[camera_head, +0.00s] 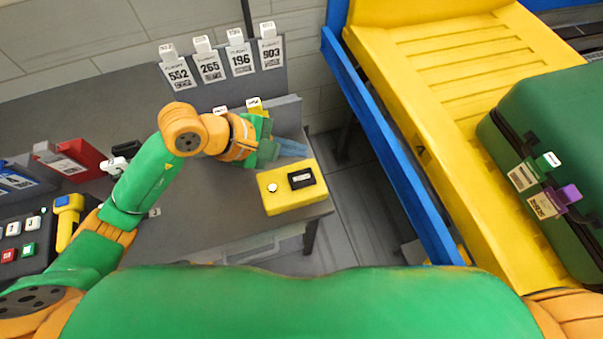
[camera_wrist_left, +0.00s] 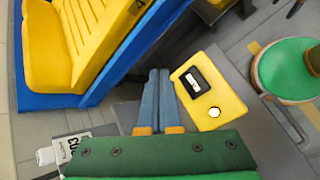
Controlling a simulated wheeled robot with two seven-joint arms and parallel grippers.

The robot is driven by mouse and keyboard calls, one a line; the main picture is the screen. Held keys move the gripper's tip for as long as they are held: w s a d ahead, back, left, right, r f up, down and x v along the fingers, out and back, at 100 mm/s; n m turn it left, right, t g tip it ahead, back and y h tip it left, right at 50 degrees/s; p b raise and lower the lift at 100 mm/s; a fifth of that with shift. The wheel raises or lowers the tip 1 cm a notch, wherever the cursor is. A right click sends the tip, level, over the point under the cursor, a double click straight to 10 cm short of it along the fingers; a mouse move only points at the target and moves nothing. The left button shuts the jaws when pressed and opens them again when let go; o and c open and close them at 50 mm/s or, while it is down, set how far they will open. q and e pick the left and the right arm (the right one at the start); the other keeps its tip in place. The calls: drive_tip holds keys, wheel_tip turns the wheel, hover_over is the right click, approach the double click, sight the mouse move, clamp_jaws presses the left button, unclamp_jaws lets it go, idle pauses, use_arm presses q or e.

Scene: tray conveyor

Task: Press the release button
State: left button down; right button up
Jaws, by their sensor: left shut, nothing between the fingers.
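The release button is a small white round button (camera_head: 272,188) on a yellow box (camera_head: 290,203) that also carries a black display. The box sits at the right end of the dark table. In the left wrist view the button (camera_wrist_left: 214,112) shows on the yellow box (camera_wrist_left: 222,88), right of the fingers. My left gripper (camera_head: 292,148) is shut and empty, just behind the box in the head view. Its blue-grey fingers (camera_wrist_left: 159,100) lie together, beside the box and apart from the button. My right gripper is not in view.
The yellow tray conveyor (camera_head: 450,80) with a blue side rail (camera_head: 400,160) runs on the right, bearing a green suitcase (camera_head: 545,110). A red box (camera_head: 70,160) and a button panel (camera_head: 20,235) are at left.

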sight(296, 179)
use_arm(q)
wheel_tip(296, 179, down, 8)
drive_tip(key=b, duration=0.5)
drive_tip(key=shift+b, duration=0.35)
drive_tip(key=shift+f+b, duration=0.35)
drive_tip(key=shift+b, duration=0.05)
idle(1.1)
drive_tip(key=shift+f+b, duration=0.35)
drive_tip(key=shift+b, duration=0.2)
drive_tip(key=shift+f+b, duration=0.5)
drive_tip(key=shift+b, duration=0.15)
idle(0.4)
drive_tip(key=shift+r, duration=0.1)
drive_tip(key=shift+r+p, duration=0.55)
drive_tip(key=shift+r, duration=0.25)
